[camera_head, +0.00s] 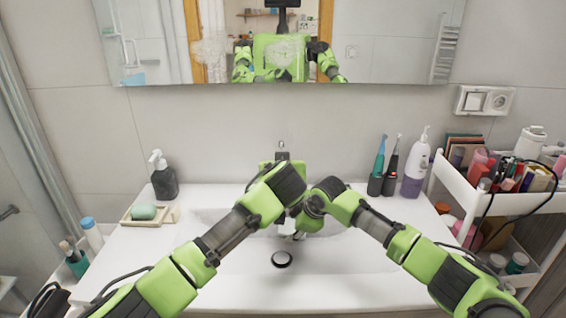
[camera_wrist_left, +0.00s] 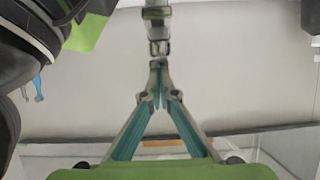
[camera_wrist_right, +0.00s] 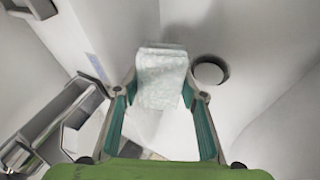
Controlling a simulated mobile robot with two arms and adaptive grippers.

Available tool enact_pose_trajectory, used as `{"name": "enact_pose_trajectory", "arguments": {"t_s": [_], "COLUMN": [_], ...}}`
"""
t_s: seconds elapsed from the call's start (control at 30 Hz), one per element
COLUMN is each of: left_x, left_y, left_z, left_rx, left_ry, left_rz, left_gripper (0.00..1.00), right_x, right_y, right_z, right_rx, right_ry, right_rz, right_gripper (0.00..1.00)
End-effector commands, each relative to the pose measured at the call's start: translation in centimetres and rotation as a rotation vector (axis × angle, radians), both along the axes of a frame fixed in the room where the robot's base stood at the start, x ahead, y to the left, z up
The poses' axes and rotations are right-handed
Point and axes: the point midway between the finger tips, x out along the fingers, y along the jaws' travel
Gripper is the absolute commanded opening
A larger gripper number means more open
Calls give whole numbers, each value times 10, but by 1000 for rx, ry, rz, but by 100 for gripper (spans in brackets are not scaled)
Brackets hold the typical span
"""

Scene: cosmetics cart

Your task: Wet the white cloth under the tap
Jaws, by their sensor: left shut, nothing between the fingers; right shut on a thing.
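The white cloth (camera_wrist_right: 161,82) is a small, pale, faintly patterned piece between the fingers of my right gripper (camera_wrist_right: 160,98), which is shut on it. The cloth hangs over the white sink (camera_head: 345,253), beside the dark round drain. My left gripper (camera_wrist_left: 157,72) is shut and empty, with its tips at or very close to a chrome part of the tap (camera_wrist_left: 159,46); I cannot tell whether they touch. Chrome tap parts also show at the left in the right wrist view (camera_wrist_right: 48,130). In the head view my two wrists meet over the sink and hide most of the tap.
A dark soap dispenser (camera_head: 163,177) and a soap dish (camera_head: 146,219) stand left. Two electric toothbrushes (camera_head: 377,170) and a white-purple bottle (camera_head: 415,165) stand right. A crowded white cart (camera_head: 510,204) is at the far right. The front counter is clear.

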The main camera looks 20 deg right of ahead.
Motion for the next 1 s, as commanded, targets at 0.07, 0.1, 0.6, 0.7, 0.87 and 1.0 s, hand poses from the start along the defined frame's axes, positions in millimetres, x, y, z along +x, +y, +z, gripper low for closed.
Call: {"name": "enact_pose_trajectory", "arguments": {"t_s": [0.07, 0.1, 0.6, 0.7, 0.87, 1.0], "left_x": [0, 1, -59, -71, -84, -89], "left_y": [0, -1, 13, 17, 21, 23], "left_z": [7, 17, 60, 65, 70, 72], "left_rx": [0, -2, -6, -7, -6, -4], "left_ry": [7, 3, -12, -12, -12, -12], "left_rz": [3, 1, -6, -5, -3, -2], "left_gripper": [0, 0, 0, 0, 0, 0], "right_x": [0, 0, 0, 0, 0, 0], "right_y": [0, 0, 0, 0, 0, 0], "right_z": [0, 0, 0, 0, 0, 0], "right_rx": [1, 1, 1, 1, 1, 1], "right_ry": [-1, -1, -1, -1, -1, -1], "right_rz": [0, 0, 0, 0, 0, 0], "right_gripper": [21, 21, 21, 21, 21, 21]}}
